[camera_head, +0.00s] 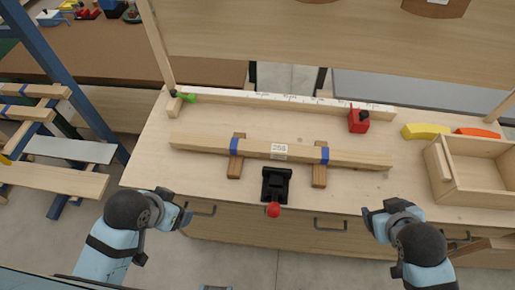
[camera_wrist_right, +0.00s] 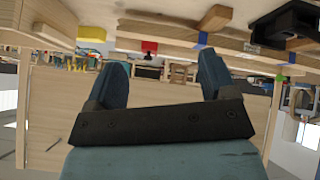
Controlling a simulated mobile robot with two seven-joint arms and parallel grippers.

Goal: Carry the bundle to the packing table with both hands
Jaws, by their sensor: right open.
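The bundle (camera_head: 205,145) is a long set of pale wooden strips, bound with two blue bands and bearing a white label. It lies across two short brown wooden blocks on the workbench (camera_head: 150,165). My right gripper (camera_head: 378,212) is open and empty at the bench's front edge, nearer than the bundle's right end and apart from it. Its two spread fingers also show in the right wrist view (camera_wrist_right: 163,78). My left gripper (camera_head: 183,212) is at the front edge, nearer than the bundle's left end and not touching it; its jaw opening is unclear. I cannot tell which surface is the packing table.
A black clamp with a red knob (camera_head: 274,210) stands before the bundle's middle. A marked white rail (camera_head: 280,102) with a red block (camera_head: 358,121) runs behind. A wooden box (camera_head: 480,170) stands right. A brown table (camera_head: 110,60) is at back left, a rack (camera_head: 60,180) at left.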

